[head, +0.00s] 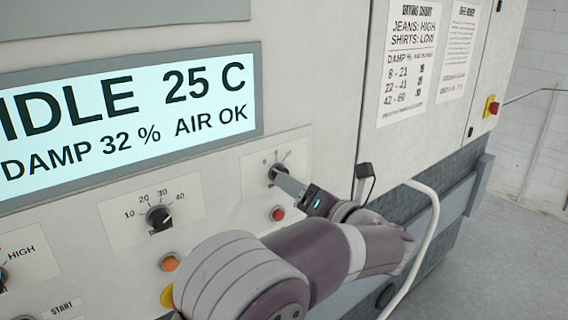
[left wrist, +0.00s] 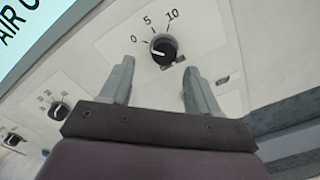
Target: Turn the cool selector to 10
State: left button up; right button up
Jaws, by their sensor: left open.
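The cool selector (left wrist: 163,48) is a small black round knob on a pale panel marked 0, 5 and 10. Its light pointer mark appears to lie toward the left, on the 0 side. In the head view the knob (head: 275,172) shows partly behind my gripper. My left gripper (head: 284,180) is open and reaches to the knob's panel from the lower right. In the left wrist view the fingers of my gripper (left wrist: 159,66) stand apart, with the knob between and just beyond their tips. I see no grip on it. My right gripper is not in view.
A red button (head: 278,213) sits below the selector. Another black dial (head: 159,217), marked 10 to 40, is to the left, with an orange button (head: 170,262) below it. The display (head: 130,115) reads IDLE 25 C.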

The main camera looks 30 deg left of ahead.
pick_arm(q)
jog(key=p+x, duration=0.1)
jog(key=x, duration=0.3)
jog(key=shift+w+a, duration=0.2)
jog(key=shift+w+d, duration=0.15)
jog(key=c, duration=1)
jog(key=shift+f, duration=0.1)
jog(key=shift+c, duration=0.2)
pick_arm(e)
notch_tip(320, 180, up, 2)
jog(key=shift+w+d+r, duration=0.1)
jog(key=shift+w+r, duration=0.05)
